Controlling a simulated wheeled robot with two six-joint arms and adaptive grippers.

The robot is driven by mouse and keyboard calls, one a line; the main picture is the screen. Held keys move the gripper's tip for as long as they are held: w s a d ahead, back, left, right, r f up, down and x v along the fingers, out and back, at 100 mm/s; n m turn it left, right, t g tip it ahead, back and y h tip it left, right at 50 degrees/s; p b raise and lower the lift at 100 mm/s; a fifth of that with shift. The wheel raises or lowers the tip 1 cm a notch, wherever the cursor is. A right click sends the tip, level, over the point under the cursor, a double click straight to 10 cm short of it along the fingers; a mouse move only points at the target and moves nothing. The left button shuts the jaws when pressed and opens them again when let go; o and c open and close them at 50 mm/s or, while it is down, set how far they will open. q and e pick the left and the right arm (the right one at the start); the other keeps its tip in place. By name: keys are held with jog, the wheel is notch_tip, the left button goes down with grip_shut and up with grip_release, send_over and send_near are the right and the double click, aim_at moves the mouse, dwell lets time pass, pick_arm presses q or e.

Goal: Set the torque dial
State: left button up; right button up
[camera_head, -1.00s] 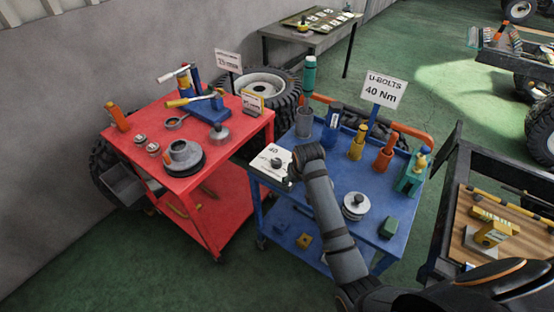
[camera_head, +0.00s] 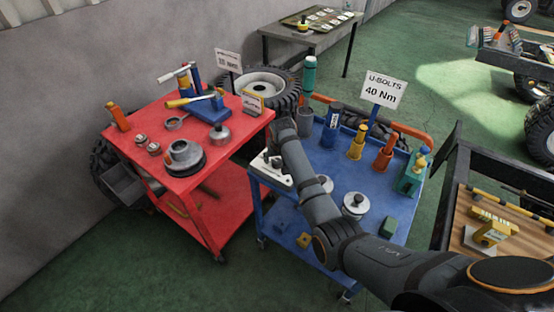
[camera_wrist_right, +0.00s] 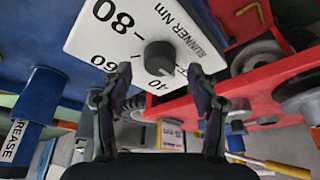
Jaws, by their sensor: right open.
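The torque dial is a white plate (camera_wrist_right: 120,30) with a round dark knob (camera_wrist_right: 159,57) and a printed scale reading 40, 60, 80 and "RUNNER Nm" in the right wrist view. In the head view the dial plate (camera_head: 266,172) lies at the left corner of the blue cart, partly covered by my right arm. My right gripper (camera_wrist_right: 158,72) is open, its two fingers on either side of the knob in the picture. Whether they touch it I cannot tell. A sign (camera_head: 383,90) on the cart reads "U-BOLTS 40 Nm". My left gripper is not in view.
The blue cart (camera_head: 335,165) also holds an orange bottle (camera_head: 384,154), a yellow bottle (camera_head: 357,143) and round metal pieces (camera_head: 355,205). A red cart (camera_head: 235,140) with tools stands close on the left. A dark-framed cart (camera_head: 450,195) is on the right.

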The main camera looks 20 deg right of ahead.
jog(key=shift+x, duration=0.9)
jog(key=c, duration=1.2)
